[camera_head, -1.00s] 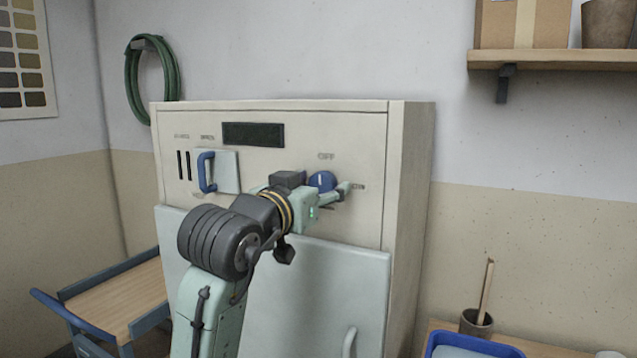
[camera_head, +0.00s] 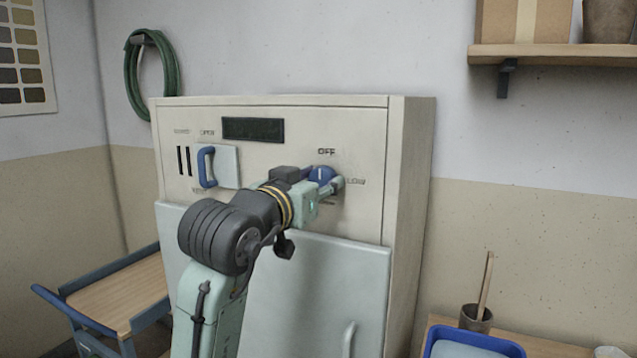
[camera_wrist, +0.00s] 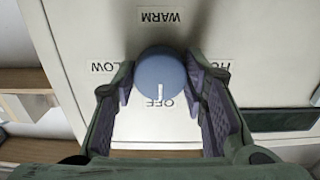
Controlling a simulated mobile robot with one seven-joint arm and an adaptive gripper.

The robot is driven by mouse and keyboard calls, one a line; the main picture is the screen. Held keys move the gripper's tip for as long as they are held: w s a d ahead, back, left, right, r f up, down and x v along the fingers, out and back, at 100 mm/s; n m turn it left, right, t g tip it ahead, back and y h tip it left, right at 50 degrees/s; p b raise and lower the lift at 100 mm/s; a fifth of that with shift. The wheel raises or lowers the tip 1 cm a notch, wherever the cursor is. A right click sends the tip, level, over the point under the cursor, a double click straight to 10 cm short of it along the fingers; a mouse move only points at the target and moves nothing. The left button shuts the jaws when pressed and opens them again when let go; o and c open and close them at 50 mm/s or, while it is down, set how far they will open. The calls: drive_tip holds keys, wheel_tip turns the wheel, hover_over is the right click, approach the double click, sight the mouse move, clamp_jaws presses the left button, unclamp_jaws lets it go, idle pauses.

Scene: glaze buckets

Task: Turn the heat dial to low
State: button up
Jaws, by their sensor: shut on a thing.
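The heat dial (camera_head: 321,174) is a round blue knob on the upper right of the cream kiln panel. It also shows in the wrist view (camera_wrist: 163,76), upside down. There its white mark points at the OFF label, with LOW at the left and WARM opposite OFF; the label at the right is partly hidden by a finger. My gripper (camera_head: 322,184) reaches the panel from the front left. In the wrist view my gripper (camera_wrist: 161,82) has one finger on each side of the dial and is shut on it.
A blue-handled slider plate (camera_head: 219,168) and a dark display (camera_head: 253,130) are on the panel left of the dial. The kiln door (camera_head: 330,280) below is closed. A cart (camera_head: 115,290) stands at left, a blue tray (camera_head: 470,345) at lower right. A shelf (camera_head: 560,55) is on the wall.

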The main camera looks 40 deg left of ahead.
drive_tip(key=m+b, duration=0.6)
drive_tip(key=m, duration=0.7)
drive_tip(key=shift+m+b, duration=0.85)
drive_tip(key=shift+m, duration=1.45)
drive_tip(key=o, duration=1.2)
